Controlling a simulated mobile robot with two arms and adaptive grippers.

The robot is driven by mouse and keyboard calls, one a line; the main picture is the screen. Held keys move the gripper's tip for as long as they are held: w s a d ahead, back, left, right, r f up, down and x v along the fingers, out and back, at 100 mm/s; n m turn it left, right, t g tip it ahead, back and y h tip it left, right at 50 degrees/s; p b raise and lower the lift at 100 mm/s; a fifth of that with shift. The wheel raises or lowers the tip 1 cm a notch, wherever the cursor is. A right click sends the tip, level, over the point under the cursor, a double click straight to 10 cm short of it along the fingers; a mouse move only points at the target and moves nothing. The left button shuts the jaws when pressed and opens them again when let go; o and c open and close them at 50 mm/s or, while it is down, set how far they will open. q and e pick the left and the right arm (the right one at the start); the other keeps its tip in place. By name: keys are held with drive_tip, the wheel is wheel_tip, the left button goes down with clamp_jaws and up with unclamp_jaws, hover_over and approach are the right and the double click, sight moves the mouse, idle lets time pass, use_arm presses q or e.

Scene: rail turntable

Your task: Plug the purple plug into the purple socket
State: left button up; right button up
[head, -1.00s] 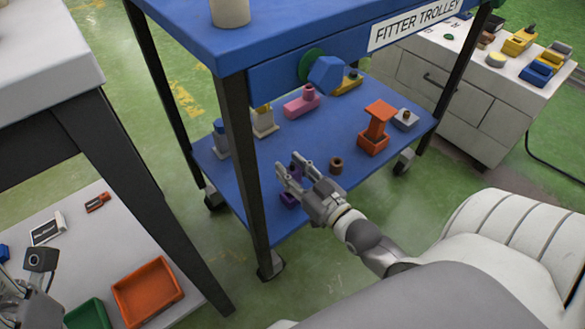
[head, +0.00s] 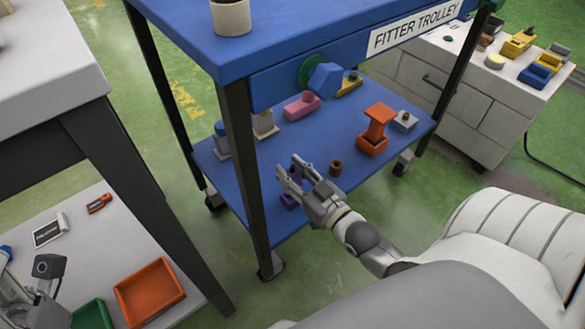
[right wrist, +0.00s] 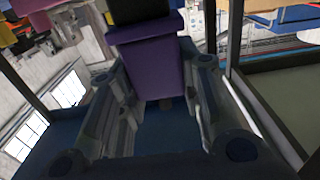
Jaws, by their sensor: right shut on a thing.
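My right gripper (head: 294,168) is over the front part of the trolley's blue lower shelf. It is shut on the purple plug, whose purple body (right wrist: 152,68) stands between the two fingers in the right wrist view, with a black part above it. In the head view the fingers mostly hide the plug. A purple piece, seemingly the purple socket (head: 289,202), shows just below the fingers on the shelf. I cannot tell whether plug and socket touch. Part of my left arm's end shows at the lower left; its fingers are not clear.
The lower shelf (head: 330,206) also holds a brown ring (head: 336,167), an orange piece (head: 376,128), a pink piece (head: 301,105) and a grey-white piece (head: 404,120). A dark trolley leg (head: 245,180) stands left of the gripper. An orange tray (head: 149,292) lies lower left.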

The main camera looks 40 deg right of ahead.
idle(0.4)
drive_tip(key=shift+f+b, duration=0.85)
drive_tip(key=shift+f, duration=1.35)
drive_tip(key=o, duration=1.1)
drive_tip(key=shift+o, duration=0.2)
drive_tip(key=s+d, duration=0.1)
drive_tip(key=s, duration=1.1)
drive_tip(key=shift+r, duration=0.1)
